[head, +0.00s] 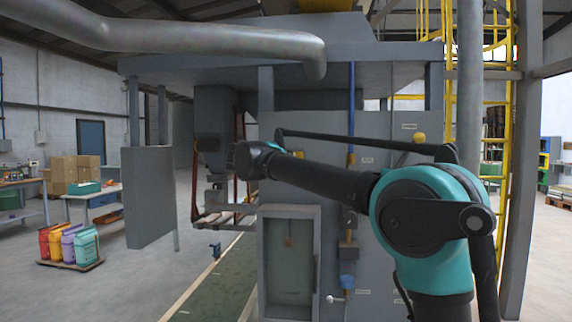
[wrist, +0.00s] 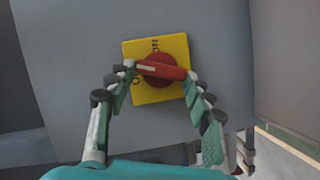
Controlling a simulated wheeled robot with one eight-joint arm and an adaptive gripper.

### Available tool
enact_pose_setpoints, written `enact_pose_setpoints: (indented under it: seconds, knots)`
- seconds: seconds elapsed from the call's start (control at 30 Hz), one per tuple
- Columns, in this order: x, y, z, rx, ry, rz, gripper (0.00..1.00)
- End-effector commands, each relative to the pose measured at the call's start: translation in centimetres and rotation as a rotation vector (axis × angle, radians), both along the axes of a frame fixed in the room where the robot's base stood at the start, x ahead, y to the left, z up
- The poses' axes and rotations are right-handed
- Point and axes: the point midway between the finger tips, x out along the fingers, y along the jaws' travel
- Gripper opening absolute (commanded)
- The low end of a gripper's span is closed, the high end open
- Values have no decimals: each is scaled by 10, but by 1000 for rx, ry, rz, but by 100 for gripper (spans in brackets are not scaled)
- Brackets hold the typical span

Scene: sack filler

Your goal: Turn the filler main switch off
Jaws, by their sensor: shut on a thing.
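The main switch is a red rotary handle (wrist: 162,71) on a square yellow plate (wrist: 174,48), on a grey panel (wrist: 75,60) in the wrist view. The handle lies nearly level there, its right end slightly lower, with a white mark at its left end. Lettering like an upside-down "ON" shows at the plate's top; lettering at its left is partly hidden. My gripper (wrist: 160,74) is shut on the handle, one fingertip at each end. In the head view my arm reaches left across the filler (head: 345,125); the fingers cannot be made out there.
A grey hanging panel (head: 148,195) stands left of the filler. A framed window (head: 290,255) and a blue pipe (head: 351,100) are on the filler's front. A pallet with coloured sacks (head: 68,245) sits on the floor at left. Open floor lies between.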

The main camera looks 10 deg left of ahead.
Motion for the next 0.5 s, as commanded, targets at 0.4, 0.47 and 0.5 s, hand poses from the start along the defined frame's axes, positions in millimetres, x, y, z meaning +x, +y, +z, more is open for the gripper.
enact_pose_setpoints:
  seconds: [0.4,0.47,0.5]
  knots:
    - [0,1,-5,-285,10,1,23]
    - [0,1,-5,-308,10,1,23]
    - [0,1,-5,-322,11,1,23]
